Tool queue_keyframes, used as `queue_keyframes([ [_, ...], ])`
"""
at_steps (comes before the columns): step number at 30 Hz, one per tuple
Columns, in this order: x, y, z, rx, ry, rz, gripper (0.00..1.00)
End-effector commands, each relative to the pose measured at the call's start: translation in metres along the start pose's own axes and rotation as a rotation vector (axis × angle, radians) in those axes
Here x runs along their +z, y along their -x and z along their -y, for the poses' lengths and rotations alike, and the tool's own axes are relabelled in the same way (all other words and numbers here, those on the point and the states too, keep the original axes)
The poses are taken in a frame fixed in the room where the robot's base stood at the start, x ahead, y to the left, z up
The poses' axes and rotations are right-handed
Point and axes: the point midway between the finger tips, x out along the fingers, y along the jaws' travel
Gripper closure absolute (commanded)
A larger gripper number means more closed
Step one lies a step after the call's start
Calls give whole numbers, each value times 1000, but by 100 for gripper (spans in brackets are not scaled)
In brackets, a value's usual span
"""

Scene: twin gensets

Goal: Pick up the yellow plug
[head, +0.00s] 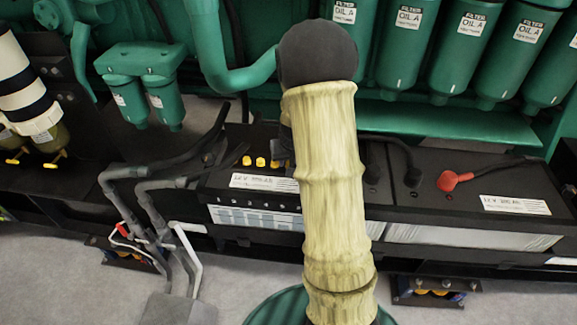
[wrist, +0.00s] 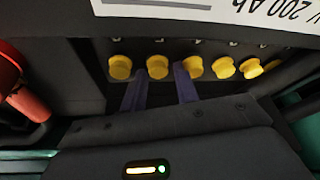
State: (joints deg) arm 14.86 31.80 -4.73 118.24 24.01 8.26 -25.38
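A row of several round yellow plugs runs along the top of a black battery (head: 225,178). In the wrist view, one yellow plug (wrist: 157,67) appears between the two purple fingertips of my gripper (wrist: 160,73), with other plugs on both sides. The fingers are apart and nothing is seen held. I cannot tell whether the fingers touch the plug. The right fingertip is close to the neighbouring plug (wrist: 193,68). In the head view, my arm hides most of my gripper and part of the row; a few yellow plugs (head: 260,162) show to its left.
A red terminal cap (head: 449,181) with a black cable sits on the battery at right; a red part (wrist: 22,98) shows at the wrist view's left. Grey pipes (head: 150,185) stand left of the battery. Green filters (head: 405,45) and a green engine rise behind.

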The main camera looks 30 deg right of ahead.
Motion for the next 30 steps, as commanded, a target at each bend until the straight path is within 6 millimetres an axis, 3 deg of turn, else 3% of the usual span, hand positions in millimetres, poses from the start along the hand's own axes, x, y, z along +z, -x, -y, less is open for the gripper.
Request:
queue_keyframes([
  [15, 0, 0, 2, -1, 3, 0, 70],
  [20, 0, 0, 2, -1, 3, -1, 99],
  [30, -1, 1, 2, -2, 4, -1, 99],
])
